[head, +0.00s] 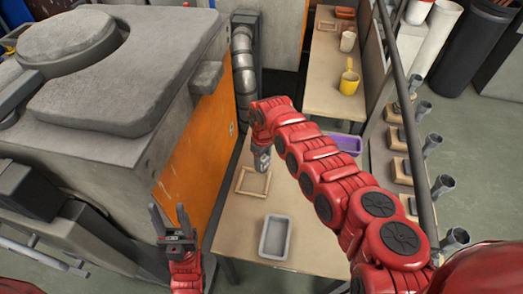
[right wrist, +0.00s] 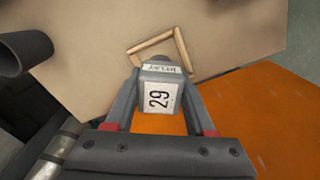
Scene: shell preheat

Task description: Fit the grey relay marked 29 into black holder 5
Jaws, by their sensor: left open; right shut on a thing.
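The grey relay marked 29 (right wrist: 158,97) is between the fingers of my right gripper (right wrist: 160,105), which is shut on it. Its number label and a second printed label face the right wrist camera. In the head view my right gripper (head: 262,160) is above the work table, near a wooden frame (head: 253,183). My left gripper (head: 170,217) is open and empty, in front of the orange panel. I cannot make out any holder marked 5. Small wooden blocks with dark parts (head: 398,168) stand in a row at the right, with no readable numbers.
A large grey machine (head: 120,90) with an orange side (head: 193,150) bounds the table on the left. A grey tray (head: 264,250) and a purple tray (head: 348,137) are on the table.

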